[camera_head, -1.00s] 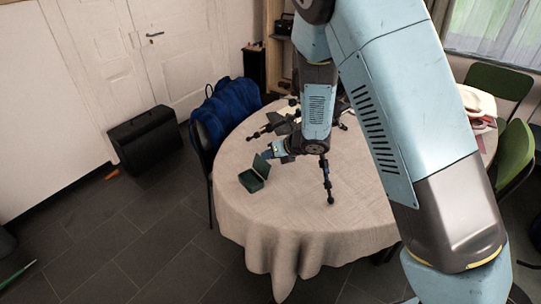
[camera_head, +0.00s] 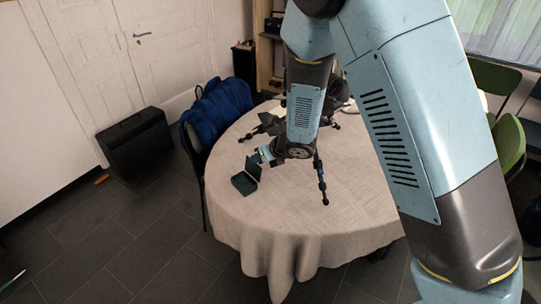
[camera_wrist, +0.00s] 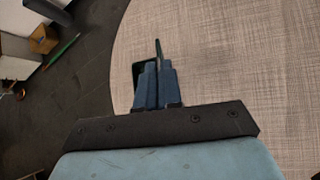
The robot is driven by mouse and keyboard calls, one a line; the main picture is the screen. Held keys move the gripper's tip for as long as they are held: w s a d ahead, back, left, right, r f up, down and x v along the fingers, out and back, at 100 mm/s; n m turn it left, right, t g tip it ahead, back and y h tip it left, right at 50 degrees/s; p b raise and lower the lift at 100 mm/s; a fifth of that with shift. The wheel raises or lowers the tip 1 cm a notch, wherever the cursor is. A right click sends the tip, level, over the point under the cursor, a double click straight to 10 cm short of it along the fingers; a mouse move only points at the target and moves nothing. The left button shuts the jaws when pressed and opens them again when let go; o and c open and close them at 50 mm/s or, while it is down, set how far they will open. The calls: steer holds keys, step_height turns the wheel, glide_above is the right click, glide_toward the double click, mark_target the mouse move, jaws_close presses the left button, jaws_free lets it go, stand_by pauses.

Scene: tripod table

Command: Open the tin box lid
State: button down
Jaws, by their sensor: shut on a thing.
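The dark green tin box (camera_head: 244,183) stands near the left edge of the round table. Its lid (camera_head: 253,168) is open, standing up roughly upright on the box's right side. My gripper (camera_head: 261,156) is at the top of the lid, coming from the upper right. In the wrist view my gripper (camera_wrist: 157,78) has its blue fingers shut on the lid (camera_wrist: 158,50), which shows as a thin green edge between them. Part of the box (camera_wrist: 137,73) shows left of the fingers; the rest is hidden behind them.
The table (camera_head: 290,215) has a light cloth, clear in front of the box. A dark tripod (camera_head: 321,180) lies on it behind and right of my gripper. A blue bag (camera_head: 217,108) hangs at the table's left; a black case (camera_head: 135,142) is on the floor.

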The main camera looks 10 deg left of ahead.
steer(key=shift+s+t, duration=0.2)
steer(key=shift+t, duration=0.1)
steer(key=c, duration=1.3)
jaws_free()
steer(key=shift+a, duration=0.1)
steer(key=v, duration=1.3)
steer(key=shift+r, duration=0.4)
